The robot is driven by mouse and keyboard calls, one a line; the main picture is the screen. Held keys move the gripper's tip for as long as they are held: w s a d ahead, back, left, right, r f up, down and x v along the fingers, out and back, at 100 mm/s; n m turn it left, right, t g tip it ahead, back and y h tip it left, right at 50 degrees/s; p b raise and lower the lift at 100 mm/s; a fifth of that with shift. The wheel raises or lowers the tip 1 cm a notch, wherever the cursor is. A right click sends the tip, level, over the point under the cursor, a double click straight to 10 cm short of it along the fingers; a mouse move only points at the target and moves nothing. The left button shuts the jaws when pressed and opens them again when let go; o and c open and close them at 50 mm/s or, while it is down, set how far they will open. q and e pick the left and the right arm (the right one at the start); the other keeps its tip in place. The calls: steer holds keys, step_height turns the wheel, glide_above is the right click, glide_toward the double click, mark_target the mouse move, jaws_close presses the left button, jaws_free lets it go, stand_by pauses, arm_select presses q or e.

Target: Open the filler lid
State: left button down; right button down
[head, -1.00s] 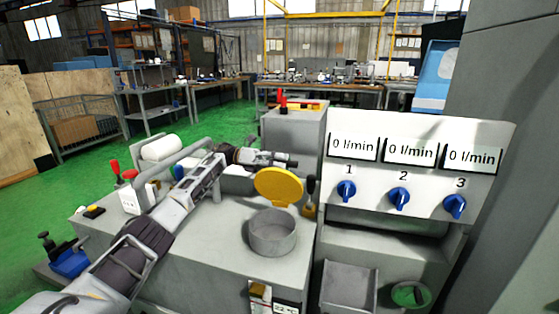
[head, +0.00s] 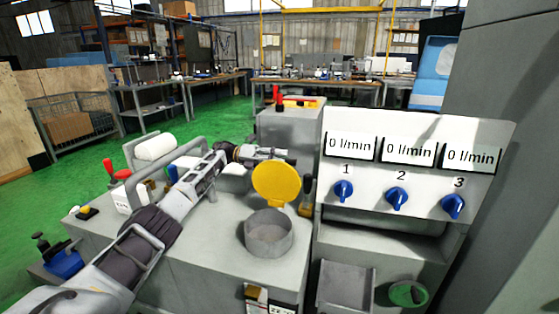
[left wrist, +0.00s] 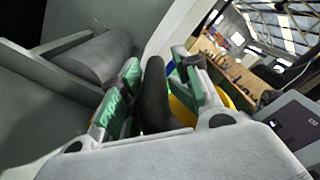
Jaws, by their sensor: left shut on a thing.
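The yellow filler lid (head: 277,184) stands raised, close to upright, behind the grey round filler neck (head: 269,234), whose opening is uncovered. My left gripper (head: 290,157) is at the lid's upper edge, reaching in from the left. In the left wrist view, its green-padded fingers (left wrist: 155,95) are closed around a dark curved handle (left wrist: 154,92), with yellow of the lid (left wrist: 183,112) just behind. The join between handle and lid is hidden. My right gripper is out of view.
A black lever (head: 307,190) stands close to the right of the lid. The panel with blue knobs (head: 397,199) rises further right. A white roll (head: 155,147) and a bent grey rail (head: 165,160) lie left, near my arm.

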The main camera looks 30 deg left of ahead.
arm_select(q)
steer(key=c, duration=1.3)
jaws_free()
steer(key=shift+w+f, duration=0.15)
steer(key=shift+f, duration=0.2)
steer(key=shift+o, duration=0.2)
steer(key=shift+w+f, duration=0.15)
steer(key=shift+f, duration=0.05)
steer(key=shift+d, duration=0.1)
steer(key=shift+r, duration=5.4)
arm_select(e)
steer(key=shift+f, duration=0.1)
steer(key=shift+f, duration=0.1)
arm_select(q)
steer(key=shift+r+p, duration=0.3)
steer(key=shift+p, duration=0.05)
step_height(320, 180, up, 9)
steer(key=p, duration=0.9)
steer(key=shift+r, duration=0.15)
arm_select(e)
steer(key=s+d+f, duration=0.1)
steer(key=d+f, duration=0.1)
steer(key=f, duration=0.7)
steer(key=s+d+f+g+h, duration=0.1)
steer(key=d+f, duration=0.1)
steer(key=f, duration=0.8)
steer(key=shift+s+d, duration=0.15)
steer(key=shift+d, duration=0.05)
